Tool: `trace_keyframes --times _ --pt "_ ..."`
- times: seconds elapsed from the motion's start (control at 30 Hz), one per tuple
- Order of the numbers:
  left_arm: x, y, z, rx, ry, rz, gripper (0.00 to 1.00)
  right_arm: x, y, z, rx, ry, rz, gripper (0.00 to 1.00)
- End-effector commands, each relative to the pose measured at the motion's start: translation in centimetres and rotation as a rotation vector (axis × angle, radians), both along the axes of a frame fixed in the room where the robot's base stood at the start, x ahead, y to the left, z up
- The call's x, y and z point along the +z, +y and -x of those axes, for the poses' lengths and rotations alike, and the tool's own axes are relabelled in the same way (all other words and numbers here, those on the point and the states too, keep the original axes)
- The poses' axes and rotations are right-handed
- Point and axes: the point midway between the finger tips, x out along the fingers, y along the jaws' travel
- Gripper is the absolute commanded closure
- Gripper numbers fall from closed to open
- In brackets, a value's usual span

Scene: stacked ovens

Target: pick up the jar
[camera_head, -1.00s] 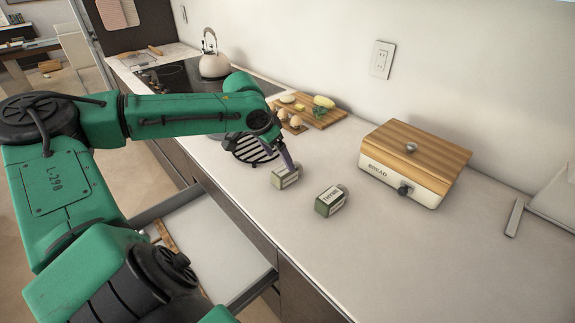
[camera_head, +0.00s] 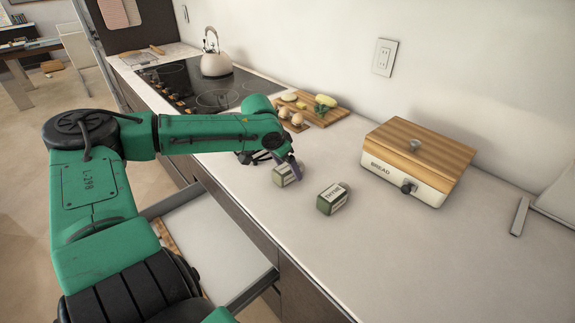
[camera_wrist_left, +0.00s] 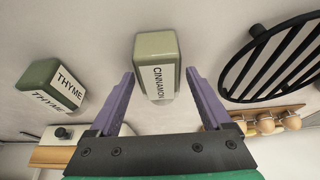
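A pale green jar labelled cinnamon (camera_head: 284,174) stands on the white counter. In the left wrist view the cinnamon jar (camera_wrist_left: 157,66) is between the two purple fingers, with space on both sides. A darker green jar labelled thyme (camera_head: 333,198) stands to its right on the counter; it also shows at the left of the left wrist view (camera_wrist_left: 52,86). My left gripper (camera_head: 288,164) is open at the cinnamon jar, and its fingers (camera_wrist_left: 157,78) show spread apart in the wrist view. My right gripper is not in view.
A bread box (camera_head: 416,160) stands right of the jars. A cutting board (camera_head: 320,117) with food lies behind my arm. A black slatted rack (camera_wrist_left: 275,62) is beside the cinnamon jar. An open drawer (camera_head: 213,245) juts out below the counter edge.

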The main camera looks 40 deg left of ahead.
Motion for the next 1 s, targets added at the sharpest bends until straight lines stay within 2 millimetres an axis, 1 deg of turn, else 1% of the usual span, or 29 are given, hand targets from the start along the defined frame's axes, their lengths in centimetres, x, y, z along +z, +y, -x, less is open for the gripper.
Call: trace_keyframes --times 0.03,0.07,0.1,0.17,0.2,0.47,0.57,0.63,0.67,0.77,0.8,0.87,0.9,1.0 --pt "0.0 0.0 0.0 0.0 0.0 0.0 0.42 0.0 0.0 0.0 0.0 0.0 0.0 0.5" --pt "0.0 0.0 0.0 0.0 0.0 0.0 0.53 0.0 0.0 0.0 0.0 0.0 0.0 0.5" --pt "0.0 0.0 0.0 0.0 0.0 0.0 0.69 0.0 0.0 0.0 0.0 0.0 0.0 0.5" --pt "0.0 0.0 0.0 0.0 0.0 0.0 0.92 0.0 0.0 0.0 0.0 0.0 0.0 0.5" --pt "0.0 0.0 0.0 0.0 -0.001 0.0 1.0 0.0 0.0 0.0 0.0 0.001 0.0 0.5" --pt "0.3 0.0 0.0 0.0 -0.001 0.0 1.0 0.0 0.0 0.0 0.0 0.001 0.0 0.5" --pt "1.2 0.0 -0.1 0.0 -0.004 -0.001 1.0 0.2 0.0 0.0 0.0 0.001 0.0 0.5" --pt "2.4 0.0 -0.1 0.001 -0.005 0.0 1.0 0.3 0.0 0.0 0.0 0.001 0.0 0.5" --pt "3.2 0.0 -0.1 0.0 -0.007 0.001 1.0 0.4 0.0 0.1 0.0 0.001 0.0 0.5" --pt "6.3 0.0 -0.1 -0.001 -0.007 -0.002 1.0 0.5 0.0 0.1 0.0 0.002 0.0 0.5" --pt "7.9 0.1 -0.1 0.001 -0.006 -0.004 1.0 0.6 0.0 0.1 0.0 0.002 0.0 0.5" --pt "10.4 0.1 -0.1 0.0 -0.006 -0.006 1.0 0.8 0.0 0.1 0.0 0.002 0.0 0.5" --pt "12.0 0.1 -0.1 0.001 -0.004 -0.005 1.0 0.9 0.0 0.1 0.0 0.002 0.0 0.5" --pt "15.4 0.0 -0.1 0.0 -0.003 -0.004 1.0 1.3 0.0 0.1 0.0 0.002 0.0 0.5"
